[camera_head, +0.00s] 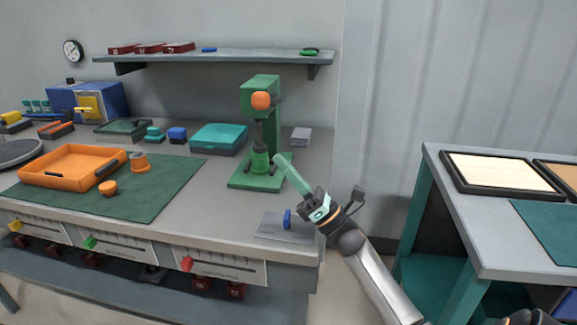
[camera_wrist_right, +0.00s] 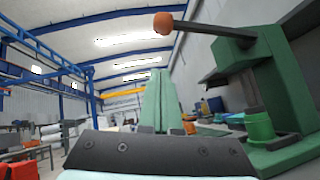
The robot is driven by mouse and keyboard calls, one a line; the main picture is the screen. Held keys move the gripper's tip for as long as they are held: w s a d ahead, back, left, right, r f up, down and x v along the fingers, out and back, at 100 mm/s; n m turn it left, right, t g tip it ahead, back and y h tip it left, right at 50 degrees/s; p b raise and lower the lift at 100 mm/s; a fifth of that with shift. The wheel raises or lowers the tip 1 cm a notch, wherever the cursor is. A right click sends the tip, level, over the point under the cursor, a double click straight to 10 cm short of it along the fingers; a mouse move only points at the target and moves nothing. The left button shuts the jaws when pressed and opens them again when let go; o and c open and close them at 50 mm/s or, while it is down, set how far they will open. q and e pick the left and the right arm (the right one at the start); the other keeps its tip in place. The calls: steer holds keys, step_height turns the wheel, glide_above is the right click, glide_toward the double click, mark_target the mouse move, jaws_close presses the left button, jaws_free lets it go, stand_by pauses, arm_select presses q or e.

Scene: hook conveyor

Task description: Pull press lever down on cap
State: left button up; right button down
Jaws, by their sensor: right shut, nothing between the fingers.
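A green press (camera_head: 271,125) stands near the right end of the workbench. Its lever ends in an orange knob (camera_head: 261,100), which sits high on the press; in the right wrist view the lever rod (camera_wrist_right: 215,30) reaches out to the knob (camera_wrist_right: 163,23). A green cylindrical piece (camera_head: 260,161), perhaps with the cap on it, stands on the press base below the dark ram; it also shows in the right wrist view (camera_wrist_right: 259,127). My right gripper (camera_head: 281,158) is shut and empty, right of the press and lower than the knob. My left gripper is out of view.
An orange tray (camera_head: 60,181) and an orange cup (camera_head: 139,162) are on the green mat (camera_head: 165,193). A teal box (camera_head: 217,138) is left of the press. A grey plate (camera_head: 268,229) with a blue piece lies at the bench's front right. A shelf (camera_head: 220,58) hangs above.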

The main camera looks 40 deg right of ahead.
steer(key=w+a+r+p, duration=0.1)
steer(key=w+r+p, duration=0.1)
steer(key=w+r, duration=0.2)
step_height(320, 180, up, 4)
steer(key=shift+w+f, duration=0.2)
steer(key=shift+w, duration=0.1)
